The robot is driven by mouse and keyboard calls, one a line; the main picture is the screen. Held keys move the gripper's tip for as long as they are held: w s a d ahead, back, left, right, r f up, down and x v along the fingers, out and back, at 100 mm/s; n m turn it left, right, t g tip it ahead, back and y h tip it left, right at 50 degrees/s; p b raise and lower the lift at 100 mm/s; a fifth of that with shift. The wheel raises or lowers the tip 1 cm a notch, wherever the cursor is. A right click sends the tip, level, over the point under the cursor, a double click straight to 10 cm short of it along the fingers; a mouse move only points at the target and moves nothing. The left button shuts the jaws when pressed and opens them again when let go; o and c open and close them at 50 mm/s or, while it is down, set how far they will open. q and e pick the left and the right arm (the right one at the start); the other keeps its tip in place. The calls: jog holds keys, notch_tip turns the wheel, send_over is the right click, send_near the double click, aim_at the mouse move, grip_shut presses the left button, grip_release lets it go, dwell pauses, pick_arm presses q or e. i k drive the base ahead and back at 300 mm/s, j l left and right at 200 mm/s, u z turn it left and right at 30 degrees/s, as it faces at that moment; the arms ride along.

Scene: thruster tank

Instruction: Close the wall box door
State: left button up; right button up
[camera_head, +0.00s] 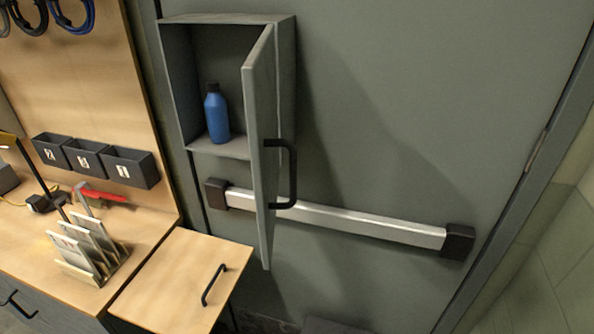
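A grey wall box (176,75) is mounted at the upper middle of the head view, and its interior shows. Its door (263,130) stands open, hinged on the right side and swung out toward me, so that I see it nearly edge-on. A black bar handle (292,174) is on the door's right-hand face. A blue bottle (216,115) with a dark cap stands upright inside the box. Neither of my grippers shows in this view.
A silver push bar (340,220) crosses the grey door panel behind and below the box. Black bins (130,167) hang above. The space right of the box door is free.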

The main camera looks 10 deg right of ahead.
aim_at(259, 76)
jog(key=i+j+z, duration=0.1)
jog(key=j, duration=0.25)
jog(key=i+j+z, duration=0.1)
jog(key=j, duration=0.2)
jog(key=i+j+z, duration=0.1)
jog(key=j, duration=0.25)
jog(key=j+z, duration=0.15)
jog(key=j, duration=0.3)
jog(key=k+j+z, duration=0.1)
jog(key=j, duration=0.35)
jog(key=k, duration=0.05)
